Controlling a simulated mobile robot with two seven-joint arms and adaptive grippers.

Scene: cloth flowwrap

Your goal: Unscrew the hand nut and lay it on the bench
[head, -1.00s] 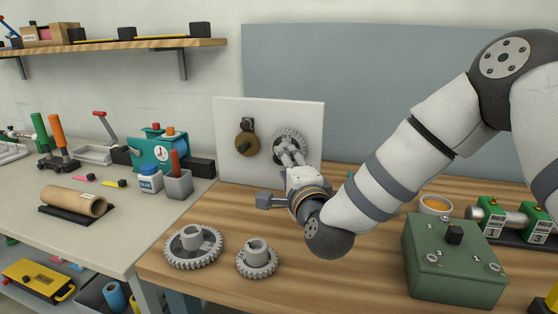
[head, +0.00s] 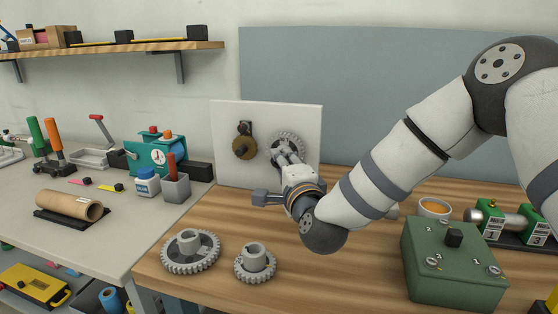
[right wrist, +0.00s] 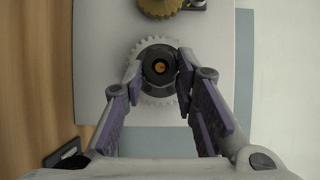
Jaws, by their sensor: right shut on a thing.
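A white upright plate (head: 226,176) stands at the back of the wooden bench (head: 335,285). It carries a toothed grey gear (head: 287,138) and a smaller brass gear (head: 243,148). The hand nut (right wrist: 151,67) is a dark round piece at the grey gear's middle in the right wrist view, with a gold-coloured centre. My right gripper (head: 285,153) reaches the grey gear. In the right wrist view its fingers (right wrist: 160,67) close on the nut from both sides. The nut is hidden behind the fingers in the head view. My left gripper is not in view.
Two loose grey gears, a large one (head: 190,251) and a smaller one (head: 255,263), lie at the bench's front left. A green box (head: 453,262) stands at the right, with an orange-filled bowl (head: 434,208) behind it. Bare wood shows between the small gear and the box.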

